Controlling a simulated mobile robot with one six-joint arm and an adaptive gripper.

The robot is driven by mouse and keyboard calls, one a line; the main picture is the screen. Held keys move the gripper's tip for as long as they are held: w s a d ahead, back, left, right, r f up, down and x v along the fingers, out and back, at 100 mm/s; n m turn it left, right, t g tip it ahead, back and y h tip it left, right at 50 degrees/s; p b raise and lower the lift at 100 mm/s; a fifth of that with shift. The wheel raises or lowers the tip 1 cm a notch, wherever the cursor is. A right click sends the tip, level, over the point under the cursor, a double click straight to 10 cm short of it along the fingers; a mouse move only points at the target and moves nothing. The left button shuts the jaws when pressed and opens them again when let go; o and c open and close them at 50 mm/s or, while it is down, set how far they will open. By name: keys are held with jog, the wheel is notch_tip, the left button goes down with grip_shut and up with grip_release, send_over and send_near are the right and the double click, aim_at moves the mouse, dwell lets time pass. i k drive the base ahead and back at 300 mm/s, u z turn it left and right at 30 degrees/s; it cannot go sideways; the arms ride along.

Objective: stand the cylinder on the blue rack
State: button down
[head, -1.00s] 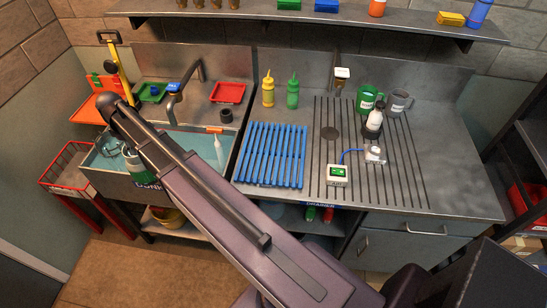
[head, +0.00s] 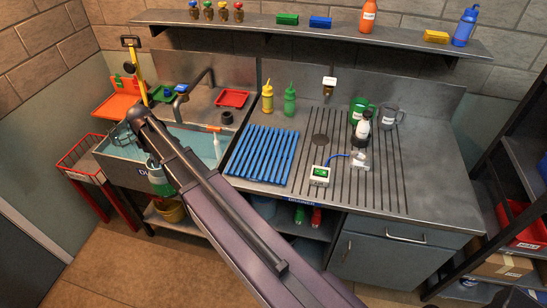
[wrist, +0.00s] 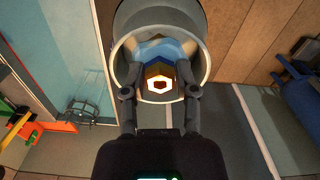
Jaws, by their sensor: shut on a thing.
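The cylinder shows in the head view (head: 160,178) as a green and white piece just below my arm's end, in front of the sink's front wall as seen here. In the wrist view the cylinder (wrist: 158,48) is a round, wide-rimmed shape with a bright hexagonal pattern inside. My gripper (wrist: 160,92) has one finger on each side of it and is shut on it. In the head view my arm hides most of the gripper. The blue rack (head: 262,155) lies flat on the steel counter, right of the sink, with nothing standing on it. The cylinder is left of the rack, apart from it.
The sink (head: 120,172) holds water and a wire basket. A white bottle with an orange top (head: 217,145) stands at its right side. Yellow (head: 267,98) and green (head: 290,100) bottles stand behind the rack.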

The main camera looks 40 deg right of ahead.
aim_at(260, 162)
jog(key=k, duration=1.35)
jog(key=z, duration=0.65)
jog(key=i, duration=1)
jog(key=u, duration=0.05)
